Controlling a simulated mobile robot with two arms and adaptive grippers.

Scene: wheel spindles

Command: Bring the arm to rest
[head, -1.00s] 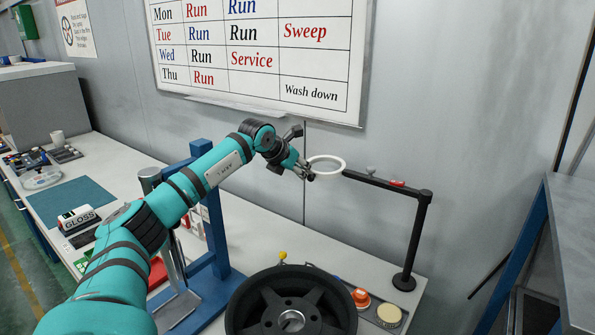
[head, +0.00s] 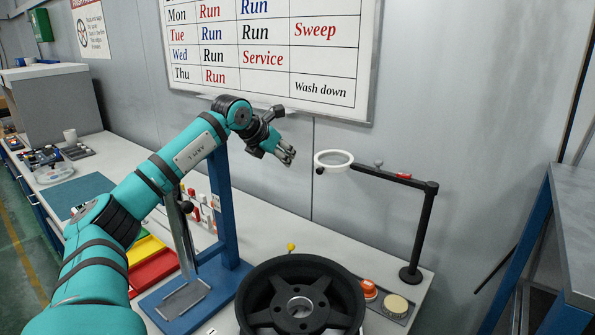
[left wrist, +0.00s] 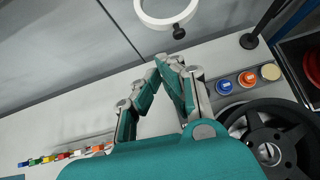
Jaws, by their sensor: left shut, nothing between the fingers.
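My left gripper (head: 287,156) is shut and empty. It hangs in the air above the back of the bench, just left of the white ring (head: 350,160) on its black stand, with a clear gap between them. In the left wrist view my left gripper's fingertips (left wrist: 167,60) meet, and the white ring (left wrist: 168,24) shows beyond them with a dark knob on its rim. My left arm reaches in from the lower left and is bent at the elbow. My right gripper is not in view.
A blue press frame (head: 223,205) stands on the bench beneath my left forearm. A black wheel (head: 262,305) lies at the front. Orange and cream buttons (head: 396,303) are beside it. A whiteboard (head: 270,90) hangs behind. A blue-framed table (head: 575,240) stands at the right.

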